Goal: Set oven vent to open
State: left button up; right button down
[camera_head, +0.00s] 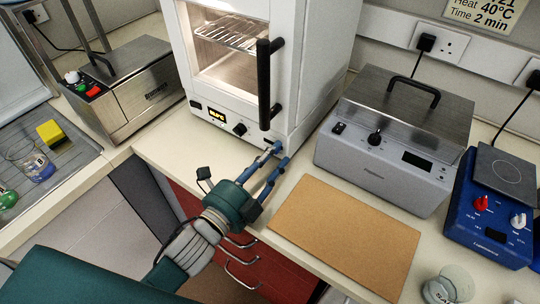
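The oven (310,60) is a white box with a glass door, a wire rack inside and a tall black door handle (264,85). Its lower front panel carries a small lit display (216,114), a black knob (239,129) and a small dark part (268,140) near the right corner. I cannot tell for sure which part is the vent or how it is set. My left gripper (281,154) reaches up from below, its two blue fingertips apart at the oven's lower right front corner. Nothing shows between them; contact is unclear. My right gripper is out of view.
A metal-lidded bath (385,165) stands right of the oven, with a blue hotplate (490,215) beyond. A brown board (345,235) lies in front. Another metal bath (140,85) stands left. Red drawers with handles (240,265) are below the bench edge.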

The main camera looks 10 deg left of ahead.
pick_arm(q)
jog(key=shift+a, duration=0.15)
jog(key=shift+s+a+f, duration=0.1)
jog(key=shift+s+a, duration=0.05)
jog(key=shift+s, duration=0.2)
jog(key=v, duration=1.1)
jog(key=shift+s, duration=0.1)
